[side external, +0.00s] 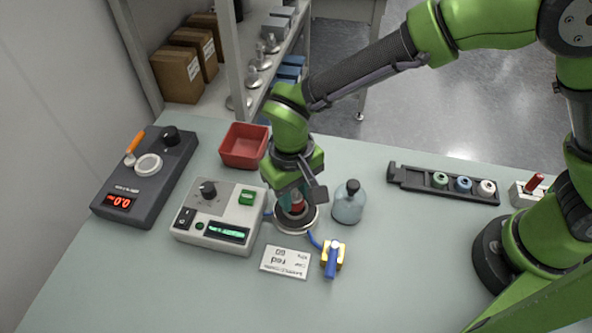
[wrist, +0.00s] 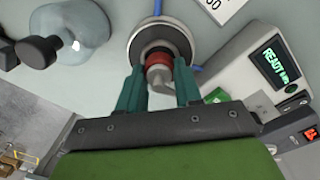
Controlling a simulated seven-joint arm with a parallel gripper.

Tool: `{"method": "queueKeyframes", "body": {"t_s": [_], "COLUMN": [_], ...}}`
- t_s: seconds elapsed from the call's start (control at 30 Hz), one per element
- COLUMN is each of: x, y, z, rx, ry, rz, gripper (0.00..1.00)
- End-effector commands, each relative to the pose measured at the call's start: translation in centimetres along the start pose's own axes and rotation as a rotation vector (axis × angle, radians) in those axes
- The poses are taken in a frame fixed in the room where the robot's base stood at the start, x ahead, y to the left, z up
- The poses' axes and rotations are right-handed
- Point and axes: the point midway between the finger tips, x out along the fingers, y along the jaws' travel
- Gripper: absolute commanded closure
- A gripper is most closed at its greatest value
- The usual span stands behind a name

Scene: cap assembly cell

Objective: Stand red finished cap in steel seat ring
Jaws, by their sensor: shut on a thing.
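The red finished cap (side external: 297,204) is between the teal fingers of my gripper (side external: 291,200), which is shut on it. In the wrist view the cap (wrist: 158,58) shows a red band with a grey part on the near side, and the fingers of my gripper (wrist: 158,70) are on either side of it. The steel seat ring (side external: 313,223) is directly around and below the cap; it also shows in the wrist view (wrist: 135,42) with a dark inside. The cap is over the ring's middle. I cannot tell whether its base rests in the ring or is slightly above it.
A light control box (side external: 215,215) with a lit READY display (wrist: 279,66) stands left of the ring. A bottle (side external: 348,204) stands close on the right. A card (side external: 286,262) and a blue-handled valve (side external: 331,262) lie in front. A red bin (side external: 243,147) is behind.

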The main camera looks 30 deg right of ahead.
Motion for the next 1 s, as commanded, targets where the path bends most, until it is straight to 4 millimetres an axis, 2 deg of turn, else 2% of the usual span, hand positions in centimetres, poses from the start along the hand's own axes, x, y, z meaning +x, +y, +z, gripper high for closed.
{"method": "queueKeyframes", "body": {"t_s": [1.0], "x": [0.99], "y": [-0.02], "z": [0.00], "rx": [0.000], "ry": [0.000], "rz": [0.001], "gripper": [0.78]}}
